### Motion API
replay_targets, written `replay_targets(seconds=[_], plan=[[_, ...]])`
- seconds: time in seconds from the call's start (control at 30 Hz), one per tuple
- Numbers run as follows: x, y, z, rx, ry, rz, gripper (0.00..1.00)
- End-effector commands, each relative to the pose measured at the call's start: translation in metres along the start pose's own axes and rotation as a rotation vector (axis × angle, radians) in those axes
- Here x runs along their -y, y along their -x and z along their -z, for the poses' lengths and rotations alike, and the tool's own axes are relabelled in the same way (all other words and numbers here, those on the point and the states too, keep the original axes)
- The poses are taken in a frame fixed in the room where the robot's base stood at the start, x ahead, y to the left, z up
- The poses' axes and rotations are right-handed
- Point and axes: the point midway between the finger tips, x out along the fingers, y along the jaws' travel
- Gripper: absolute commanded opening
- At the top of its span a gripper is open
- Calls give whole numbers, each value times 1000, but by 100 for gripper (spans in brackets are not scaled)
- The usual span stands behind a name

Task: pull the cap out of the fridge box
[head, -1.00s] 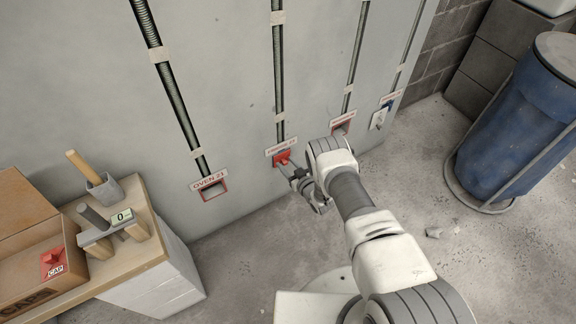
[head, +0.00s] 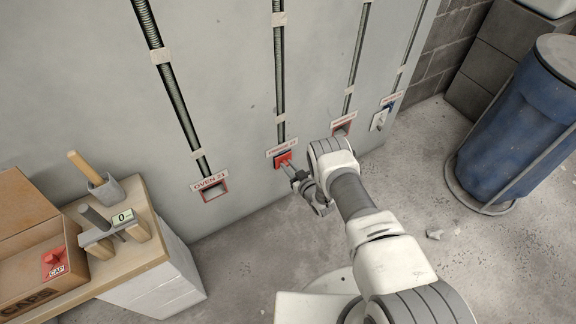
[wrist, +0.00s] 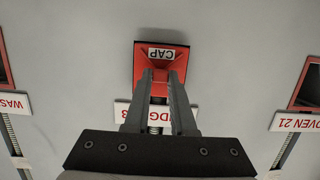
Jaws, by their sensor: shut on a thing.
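The red cap (wrist: 160,67) with a white CAP label shows at the fridge box in the wrist view. In the head view it is a small red patch (head: 283,159) under the fridge label at the foot of the second conduit. My gripper (wrist: 160,82) is shut on the cap's grip, one grey finger on each side. The gripper also shows in the head view (head: 289,167), in front of the wall. A dark edge shows along the cap's far side. I cannot tell how far the cap sits in or out of the box. The fingers partly hide the fridge label (wrist: 122,112).
The open, red-rimmed oven box (head: 214,190) is to the left; another red box (head: 342,129) is to the right. A workbench (head: 155,250) at left holds a carton (head: 70,285) with another red cap (head: 54,261). A blue barrel (head: 510,125) stands at right.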

Motion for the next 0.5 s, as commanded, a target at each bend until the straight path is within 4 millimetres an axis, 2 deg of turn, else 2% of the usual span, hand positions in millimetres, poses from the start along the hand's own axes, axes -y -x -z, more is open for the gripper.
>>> replay_targets(seconds=[0.5], plan=[[0,10,-3,1,0,0,0]])
